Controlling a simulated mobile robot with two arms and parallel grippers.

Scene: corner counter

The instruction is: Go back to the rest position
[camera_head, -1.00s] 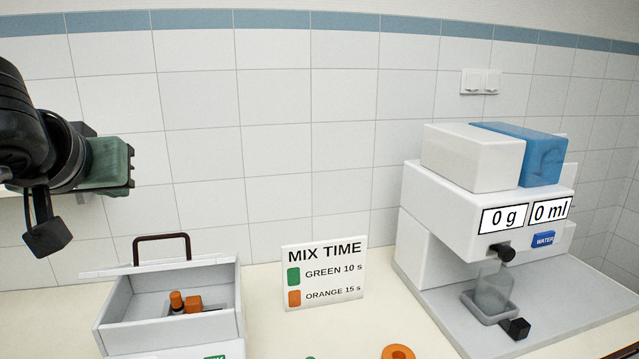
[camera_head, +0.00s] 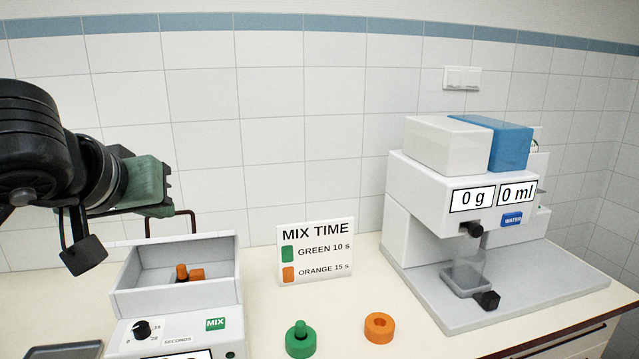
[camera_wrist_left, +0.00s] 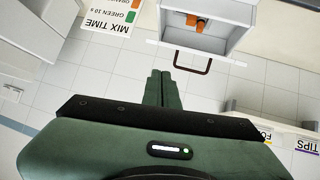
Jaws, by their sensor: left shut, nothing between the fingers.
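My left gripper (camera_head: 166,186) is at the left of the head view, raised above the counter and the mixer box. In the left wrist view its two green fingers (camera_wrist_left: 163,88) lie together, shut with nothing between them. The mixer box (camera_head: 125,298) stands below and beyond it, with its brown handle (camera_head: 192,222) raised at the back and orange pieces (camera_head: 189,273) inside. The mixer also shows in the left wrist view (camera_wrist_left: 236,40). My right gripper is not in view.
A mix time sign (camera_head: 316,253) stands right of the mixer. A green piece (camera_head: 300,342) and an orange ring (camera_head: 379,329) lie on the counter in front. The white dispenser (camera_head: 411,218) holds a clear beaker (camera_head: 467,272) at the right. A grey tray (camera_head: 70,350) is at lower left.

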